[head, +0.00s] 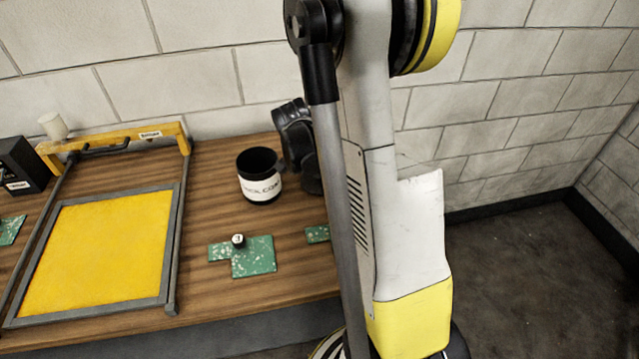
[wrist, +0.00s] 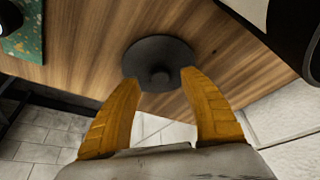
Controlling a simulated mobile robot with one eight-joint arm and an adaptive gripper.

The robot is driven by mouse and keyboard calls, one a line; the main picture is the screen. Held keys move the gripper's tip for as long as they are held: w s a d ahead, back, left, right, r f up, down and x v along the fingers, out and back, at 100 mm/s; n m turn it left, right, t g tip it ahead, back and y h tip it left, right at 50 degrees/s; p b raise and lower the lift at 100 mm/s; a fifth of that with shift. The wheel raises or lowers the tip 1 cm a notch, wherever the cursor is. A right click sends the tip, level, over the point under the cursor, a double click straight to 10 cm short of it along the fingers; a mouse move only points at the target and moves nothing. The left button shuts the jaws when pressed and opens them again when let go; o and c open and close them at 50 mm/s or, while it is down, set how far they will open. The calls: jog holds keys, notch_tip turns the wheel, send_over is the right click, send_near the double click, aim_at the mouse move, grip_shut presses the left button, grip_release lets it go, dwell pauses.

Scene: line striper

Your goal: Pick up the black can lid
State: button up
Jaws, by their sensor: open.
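The black can lid (wrist: 150,51) is a round dark disc with a small knob, lying on the wooden table in the wrist view. My gripper (wrist: 160,79) is open, its two orange fingertips apart at the near edge of the lid, one on each side of the knob. I cannot tell whether the fingers touch the lid. In the head view the lid and my fingers do not show; my arm covers that part of the table. A black can (head: 261,187) with a white label stands open on the table.
Green speckled pieces (head: 254,258) lie on the wooden table (head: 215,215), one with a small round item (head: 238,240) on it. A yellow screen frame (head: 105,240) lies at left, with a white cup (head: 53,125) behind it. A brick wall (head: 230,75) stands behind.

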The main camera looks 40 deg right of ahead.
jog(key=shift+x, duration=1.15)
grip_shut()
jog(key=shift+r, duration=0.15)
